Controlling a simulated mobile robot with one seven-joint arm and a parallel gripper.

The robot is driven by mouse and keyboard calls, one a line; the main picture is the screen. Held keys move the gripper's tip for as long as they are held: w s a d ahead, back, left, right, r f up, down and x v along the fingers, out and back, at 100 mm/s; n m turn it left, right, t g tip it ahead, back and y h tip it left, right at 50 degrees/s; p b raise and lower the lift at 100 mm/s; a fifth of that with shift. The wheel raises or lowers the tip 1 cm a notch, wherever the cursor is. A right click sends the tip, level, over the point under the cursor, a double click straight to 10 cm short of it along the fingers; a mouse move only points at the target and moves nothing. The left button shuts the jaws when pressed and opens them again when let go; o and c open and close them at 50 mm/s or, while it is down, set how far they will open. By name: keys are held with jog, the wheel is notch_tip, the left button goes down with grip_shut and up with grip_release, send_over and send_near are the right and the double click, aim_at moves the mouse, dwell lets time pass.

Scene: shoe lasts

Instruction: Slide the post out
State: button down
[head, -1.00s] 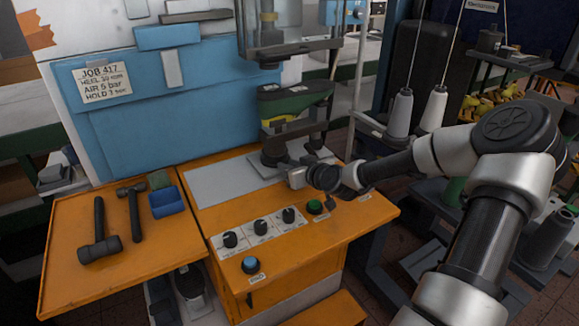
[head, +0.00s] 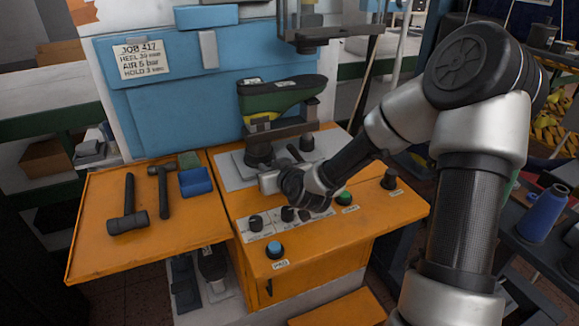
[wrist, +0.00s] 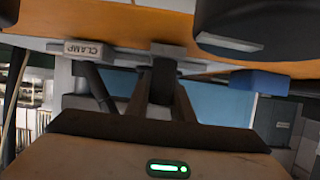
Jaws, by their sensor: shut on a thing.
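The dark post (head: 259,150) stands on the grey plate (head: 229,172) of the orange machine table. The green and dark shoe last (head: 281,97) sits above it on a dark bracket (head: 290,130). My gripper (head: 263,170) is low at the front of the post, with its fingers mostly hidden in the head view. In the wrist view, my gripper's two dark fingers (wrist: 163,86) are closed around a narrow dark piece beside a grey block (wrist: 168,50). This seems to be the post's handle; the exact contact is hidden.
Knobs, a blue button (head: 275,249) and a green button (head: 343,198) are close under my arm. A CLAMP label (wrist: 83,48) shows in the wrist view.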

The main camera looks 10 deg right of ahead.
jog(key=shift+s+a, duration=0.15)
jog(key=shift+a, duration=0.55)
jog(key=shift+s+a, duration=0.15)
jog(key=shift+a, duration=0.6)
jog(key=c, duration=1.5)
grip_release()
jog(key=shift+a, duration=0.1)
jog(key=shift+c, duration=0.2)
